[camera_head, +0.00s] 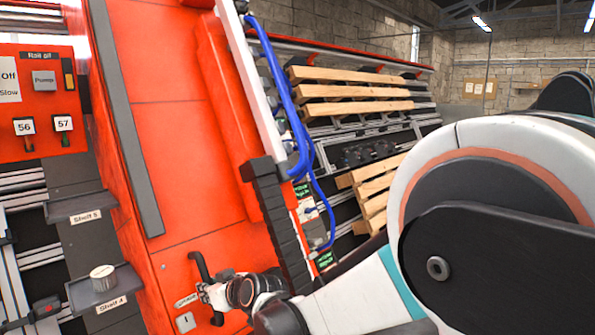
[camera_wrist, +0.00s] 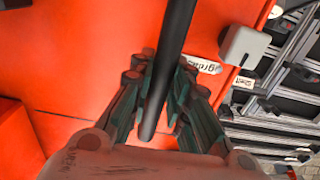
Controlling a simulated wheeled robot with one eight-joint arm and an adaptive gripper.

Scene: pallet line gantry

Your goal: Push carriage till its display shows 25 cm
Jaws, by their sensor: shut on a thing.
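The tall orange-red panel (camera_head: 175,130) in the head view appears to be the carriage. A black bar handle (camera_head: 198,264) sits low on it, beside a small white label. My gripper (camera_head: 208,293) is at this handle. In the wrist view, the black handle (camera_wrist: 176,30) runs between the fingers of my gripper (camera_wrist: 165,75), which are shut on it, against the orange surface (camera_wrist: 90,50). Small green-lit displays (camera_head: 301,190) and (camera_head: 326,259) show right of the panel. Their figures are too small to read, and I cannot tell which is the carriage's.
A red control panel (camera_head: 40,105) with tags 56 and 57 stands at left, above small grey shelves (camera_head: 80,207). A round knob-like item (camera_head: 103,277) is on Shelf 4. Blue hoses (camera_head: 290,105) hang right of the panel. Wooden pallets (camera_head: 355,92) lie on the line behind.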

